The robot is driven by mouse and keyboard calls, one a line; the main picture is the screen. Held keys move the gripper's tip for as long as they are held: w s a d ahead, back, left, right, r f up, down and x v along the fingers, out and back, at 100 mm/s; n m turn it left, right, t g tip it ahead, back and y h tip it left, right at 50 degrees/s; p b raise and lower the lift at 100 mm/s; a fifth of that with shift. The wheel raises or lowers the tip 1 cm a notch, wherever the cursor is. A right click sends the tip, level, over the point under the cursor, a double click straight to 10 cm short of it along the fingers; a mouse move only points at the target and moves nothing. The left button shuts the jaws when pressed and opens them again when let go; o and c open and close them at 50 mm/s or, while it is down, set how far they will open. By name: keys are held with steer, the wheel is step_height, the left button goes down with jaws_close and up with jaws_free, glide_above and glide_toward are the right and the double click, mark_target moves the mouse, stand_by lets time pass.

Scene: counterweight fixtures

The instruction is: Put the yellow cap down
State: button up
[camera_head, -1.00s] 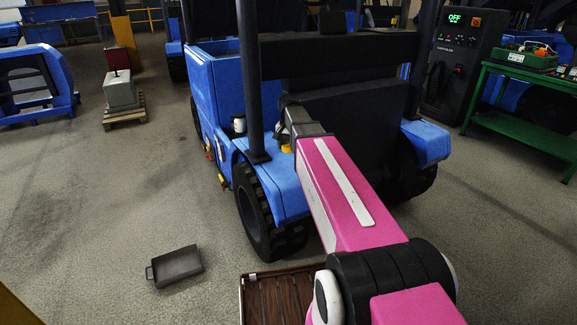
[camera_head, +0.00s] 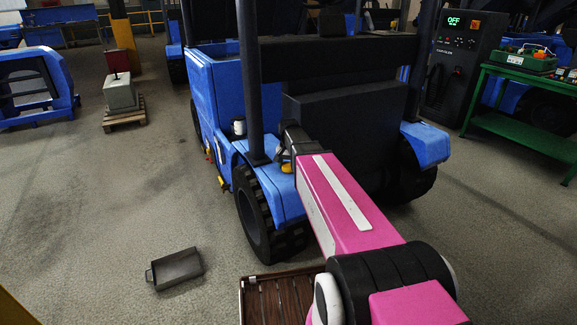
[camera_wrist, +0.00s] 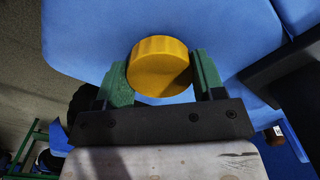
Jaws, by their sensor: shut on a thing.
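The yellow cap (camera_wrist: 160,68) is a round, ridged cap held between the two green fingers of my gripper (camera_wrist: 162,78) in the wrist view. My gripper is shut on it. The blue fender (camera_wrist: 100,35) of the vehicle fills the view behind the cap. In the head view the cap (camera_head: 286,168) shows as a small yellow patch just above the blue fender (camera_head: 276,195), beside my dark wrist. My arm hides much of the gripper there. I cannot tell whether the cap touches the fender.
A dark mast post (camera_head: 250,80) stands close left of my wrist, and a black block (camera_head: 345,125) is just right of it. A grey tray (camera_head: 178,270) lies on the floor. A slatted wooden pallet (camera_head: 262,300) is below my arm. A green table (camera_head: 520,115) stands at right.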

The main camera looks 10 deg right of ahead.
mark_target(288, 164)
steer(key=shift+f, duration=0.45)
steer(key=o, duration=1)
steer(key=shift+r, duration=0.15)
step_height(288, 164, up, 13)
steer(key=shift+f, duration=0.15)
